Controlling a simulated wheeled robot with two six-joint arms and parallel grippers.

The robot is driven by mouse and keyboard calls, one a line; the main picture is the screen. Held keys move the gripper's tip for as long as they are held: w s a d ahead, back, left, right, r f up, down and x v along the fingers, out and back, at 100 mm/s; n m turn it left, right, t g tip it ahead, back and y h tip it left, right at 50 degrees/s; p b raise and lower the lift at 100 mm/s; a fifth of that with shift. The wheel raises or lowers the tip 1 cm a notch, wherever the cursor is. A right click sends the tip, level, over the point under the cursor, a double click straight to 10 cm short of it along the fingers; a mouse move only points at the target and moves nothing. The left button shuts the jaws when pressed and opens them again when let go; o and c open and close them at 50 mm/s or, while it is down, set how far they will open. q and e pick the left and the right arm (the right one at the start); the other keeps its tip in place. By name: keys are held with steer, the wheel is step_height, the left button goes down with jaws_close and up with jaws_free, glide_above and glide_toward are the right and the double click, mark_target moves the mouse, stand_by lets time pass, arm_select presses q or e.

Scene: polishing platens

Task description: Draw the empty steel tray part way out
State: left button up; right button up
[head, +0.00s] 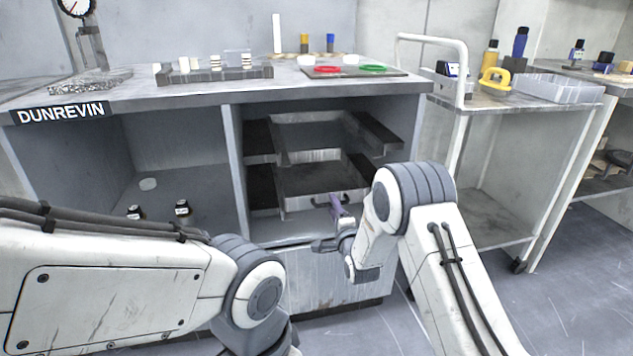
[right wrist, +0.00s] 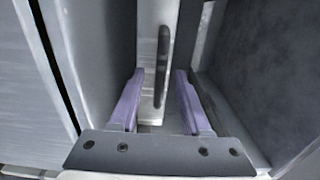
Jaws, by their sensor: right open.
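The steel tray (head: 300,204) sits on side runners in the right bay of the grey cabinet, under the bench top. What I see of its inside looks bare. Its dark bar handle (head: 318,203) is on the front face, partly hidden by my right gripper (head: 337,204). In the right wrist view the handle (right wrist: 162,65) stands just ahead of the purple fingers, between their lines, with gaps to both. My right gripper (right wrist: 158,90) is open and empty there. My left arm crosses the lower left, but its gripper is out of view.
The left bay holds small dark bottles (head: 182,208). The bench top (head: 125,97) carries a block rack (head: 213,74) and a board with red and green rings (head: 376,68). A white trolley (head: 486,103) stands close on the right.

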jaws_close()
steer(key=v, duration=1.2)
stand_by(1.6)
steer(key=shift+o, duration=0.4)
jaws_free()
